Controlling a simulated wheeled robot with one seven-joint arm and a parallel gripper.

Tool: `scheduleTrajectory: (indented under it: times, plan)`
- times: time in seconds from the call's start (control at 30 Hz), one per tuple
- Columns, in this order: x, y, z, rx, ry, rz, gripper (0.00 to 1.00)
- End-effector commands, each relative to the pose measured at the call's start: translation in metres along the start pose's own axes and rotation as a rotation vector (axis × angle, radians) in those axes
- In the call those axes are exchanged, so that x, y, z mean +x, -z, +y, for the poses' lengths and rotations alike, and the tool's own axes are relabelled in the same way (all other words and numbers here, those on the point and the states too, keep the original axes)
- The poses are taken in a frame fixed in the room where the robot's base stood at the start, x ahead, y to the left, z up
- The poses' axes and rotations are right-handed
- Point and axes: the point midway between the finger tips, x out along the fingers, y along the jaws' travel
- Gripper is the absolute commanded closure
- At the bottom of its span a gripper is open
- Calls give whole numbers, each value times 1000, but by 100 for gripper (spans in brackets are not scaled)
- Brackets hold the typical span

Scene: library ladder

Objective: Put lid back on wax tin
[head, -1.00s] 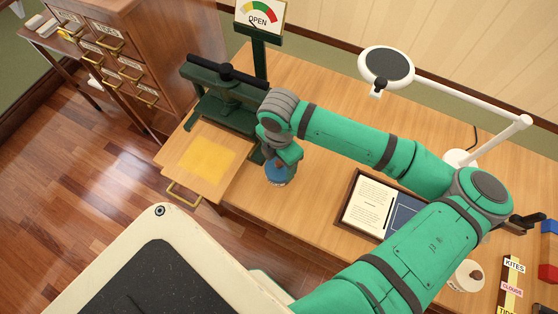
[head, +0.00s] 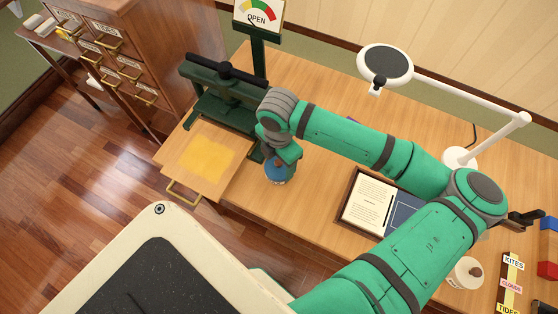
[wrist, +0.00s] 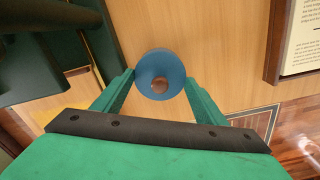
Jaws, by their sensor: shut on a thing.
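A round blue lid (wrist: 158,62) with a brown knob (wrist: 160,85) is between the two fingers of my gripper (wrist: 160,80) in the wrist view. The fingers are shut on it from both sides. In the head view, my gripper (head: 283,157) points down over the desk, with the blue lid (head: 271,171) below it. A small pale, labelled edge shows under the blue, perhaps the wax tin (head: 278,182). I cannot tell whether the lid touches it. The lid hides what is beneath it in the wrist view.
A green press (head: 222,95) with a wooden board (head: 222,150) stands left of my gripper. A framed page (head: 368,203) lies to the right. A white lamp (head: 386,65) and a white pot with a brown knob (head: 467,272) are farther right. Bare desk surrounds the lid's right side.

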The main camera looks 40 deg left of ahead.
Motion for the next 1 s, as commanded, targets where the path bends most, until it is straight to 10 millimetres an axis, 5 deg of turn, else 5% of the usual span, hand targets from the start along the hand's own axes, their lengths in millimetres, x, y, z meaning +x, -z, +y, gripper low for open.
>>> scheduleTrajectory:
  times: [0.33,0.37,0.43,0.63,0.7,1.0]
  plan:
    - [0,0,0,2,0,0,56]
    - [0,0,0,2,0,0,30]
    - [0,0,0,2,0,0,13]
    - [0,-1,0,2,0,0,13]
    - [0,-1,0,2,0,0,1]
    - [-2,-1,-1,5,0,0,0]
